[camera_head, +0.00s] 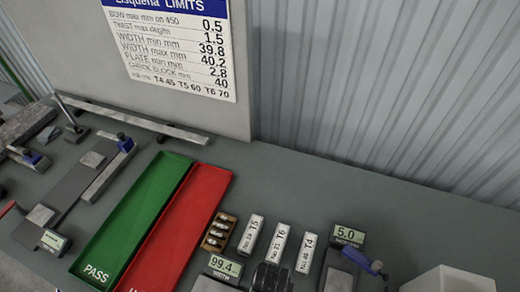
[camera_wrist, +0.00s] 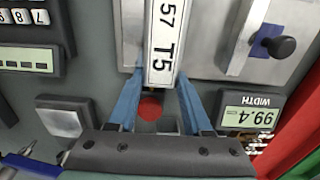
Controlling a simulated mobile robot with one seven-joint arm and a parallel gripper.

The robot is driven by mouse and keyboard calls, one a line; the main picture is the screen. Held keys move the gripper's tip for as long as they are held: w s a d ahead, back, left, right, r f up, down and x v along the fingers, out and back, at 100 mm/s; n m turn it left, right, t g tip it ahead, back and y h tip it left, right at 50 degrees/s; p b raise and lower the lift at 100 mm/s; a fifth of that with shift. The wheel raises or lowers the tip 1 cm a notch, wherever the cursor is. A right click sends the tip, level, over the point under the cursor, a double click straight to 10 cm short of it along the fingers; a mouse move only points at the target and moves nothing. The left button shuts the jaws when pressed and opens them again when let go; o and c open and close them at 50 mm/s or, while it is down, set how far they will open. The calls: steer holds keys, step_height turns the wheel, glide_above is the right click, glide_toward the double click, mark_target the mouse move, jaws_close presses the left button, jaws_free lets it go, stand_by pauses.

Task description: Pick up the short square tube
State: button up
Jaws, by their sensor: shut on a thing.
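In the wrist view, a light square tube (camera_wrist: 165,45) with a white label reading T5 lies between the tips of my gripper (camera_wrist: 160,82). The two blue fingers are closed against its sides near its end. Its far end runs out of the top of the picture. In the head view, a dark shape at the bottom edge looks like my gripper (camera_head: 272,278); its fingers and the held tube cannot be made out there. Three labelled pieces lie side by side on the table: T5 (camera_head: 250,235), T6 (camera_head: 277,244) and T4 (camera_head: 306,252).
A green PASS tray (camera_head: 133,218) and a red tray (camera_head: 190,225) lie left of the labelled pieces. A WIDTH display reading 99.4 (camera_wrist: 248,120) stands beside my gripper. A 5.0 display (camera_head: 349,234) stands at right. The table's back right is clear.

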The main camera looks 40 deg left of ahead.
jaws_close()
